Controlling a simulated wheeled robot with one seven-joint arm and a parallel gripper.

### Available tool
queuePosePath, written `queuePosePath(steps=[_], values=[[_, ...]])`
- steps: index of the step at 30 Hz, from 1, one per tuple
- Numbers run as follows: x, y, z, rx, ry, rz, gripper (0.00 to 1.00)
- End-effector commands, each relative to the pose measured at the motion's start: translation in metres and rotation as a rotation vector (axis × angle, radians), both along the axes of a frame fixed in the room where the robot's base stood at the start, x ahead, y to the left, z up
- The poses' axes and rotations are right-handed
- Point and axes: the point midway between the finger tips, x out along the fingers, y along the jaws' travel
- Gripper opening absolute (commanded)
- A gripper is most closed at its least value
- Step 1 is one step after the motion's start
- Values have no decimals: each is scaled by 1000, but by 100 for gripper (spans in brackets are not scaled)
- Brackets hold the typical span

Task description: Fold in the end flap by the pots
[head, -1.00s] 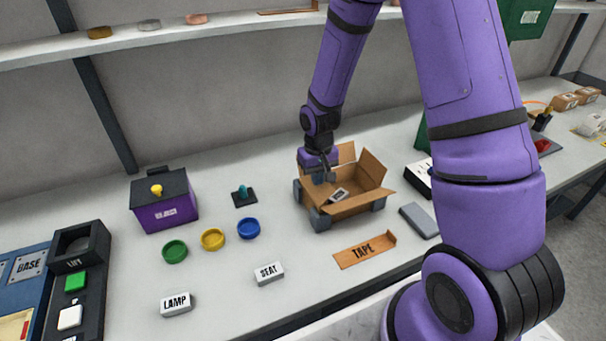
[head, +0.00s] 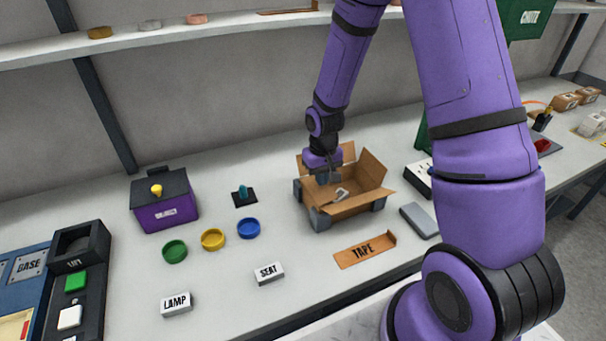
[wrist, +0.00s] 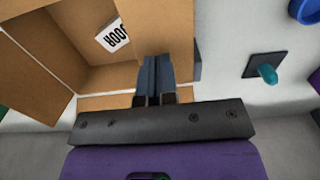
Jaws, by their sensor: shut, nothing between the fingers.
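An open cardboard carton (head: 349,206) stands on the bench, held between grey corner blocks. Its end flap by the pots (wrist: 165,28) is tipped inward over that end of the opening in the wrist view; its exact angle is hard to tell. My gripper (wrist: 156,62) is shut and empty, its fingertips on or just above this flap. In the head view my gripper (head: 328,178) is at the carton's left end. A white lettered item (wrist: 112,36) lies inside, partly covered by the flap. The far right flap (head: 373,167) stands up.
Green (head: 174,251), yellow (head: 213,239) and blue (head: 248,228) pots stand left of the carton. A teal peg on a black base (head: 244,194) is between.

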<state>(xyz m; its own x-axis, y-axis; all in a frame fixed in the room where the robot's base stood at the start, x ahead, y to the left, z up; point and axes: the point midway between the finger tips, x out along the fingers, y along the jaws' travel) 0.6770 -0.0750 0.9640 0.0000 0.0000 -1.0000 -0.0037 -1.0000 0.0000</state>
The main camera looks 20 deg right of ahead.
Motion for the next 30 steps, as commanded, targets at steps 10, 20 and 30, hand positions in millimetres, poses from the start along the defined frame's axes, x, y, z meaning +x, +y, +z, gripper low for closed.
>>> queuePosePath(steps=[10,20,30], values=[[0,0,-8,0,1,0,0],[0,0,-17,0,1,0,0],[0,0,-22,0,0,0,0]])
